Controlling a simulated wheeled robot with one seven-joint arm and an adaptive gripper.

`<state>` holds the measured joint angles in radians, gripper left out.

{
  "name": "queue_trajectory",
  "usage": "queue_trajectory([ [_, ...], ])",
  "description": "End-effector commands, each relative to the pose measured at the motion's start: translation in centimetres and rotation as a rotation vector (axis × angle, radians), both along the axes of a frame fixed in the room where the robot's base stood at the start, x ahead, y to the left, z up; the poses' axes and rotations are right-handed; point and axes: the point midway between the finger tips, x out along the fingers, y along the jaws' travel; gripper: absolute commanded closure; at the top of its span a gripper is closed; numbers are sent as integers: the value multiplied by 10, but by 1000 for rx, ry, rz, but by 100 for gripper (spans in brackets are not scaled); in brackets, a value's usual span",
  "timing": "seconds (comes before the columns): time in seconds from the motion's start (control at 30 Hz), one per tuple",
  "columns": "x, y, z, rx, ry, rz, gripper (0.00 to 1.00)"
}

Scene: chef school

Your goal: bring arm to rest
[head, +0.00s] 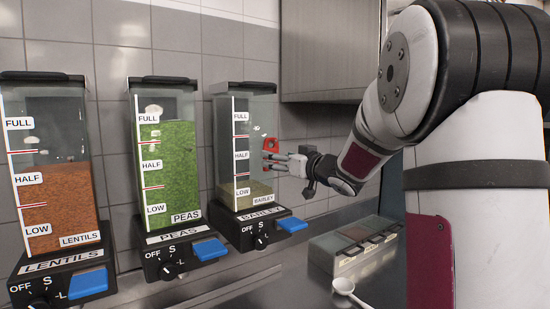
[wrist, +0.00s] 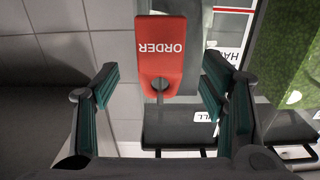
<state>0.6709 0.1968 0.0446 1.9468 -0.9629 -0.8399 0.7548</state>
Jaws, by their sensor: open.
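My gripper (head: 283,162) is raised in front of the right side of the barley dispenser (head: 262,197). In the wrist view my gripper (wrist: 158,88) is open, with its two fingers apart and nothing between the pads. A red tag marked ORDER (wrist: 161,50) shows beyond and between the fingers, upside down in that view. It also shows as a small red piece (head: 270,144) by the dispenser in the head view. I cannot tell how far the tag is from the fingertips. My arm reaches in from the right.
The lentils dispenser (head: 68,201) and peas dispenser (head: 168,170) stand left of the barley one. A compartmented box (head: 340,262) and a white spoon (head: 345,287) lie on the counter (head: 290,293). A metal cabinet (head: 325,60) hangs above, near my arm.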

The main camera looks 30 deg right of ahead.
Motion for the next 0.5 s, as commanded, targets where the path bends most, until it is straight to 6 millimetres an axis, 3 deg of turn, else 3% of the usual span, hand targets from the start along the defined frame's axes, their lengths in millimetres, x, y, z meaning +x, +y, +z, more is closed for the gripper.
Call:
queue_trajectory([
  [0.2, -46, -2, 0, -2, 0, -2, 34],
  [0.5, -80, -3, 0, 0, 0, 0, 34],
])
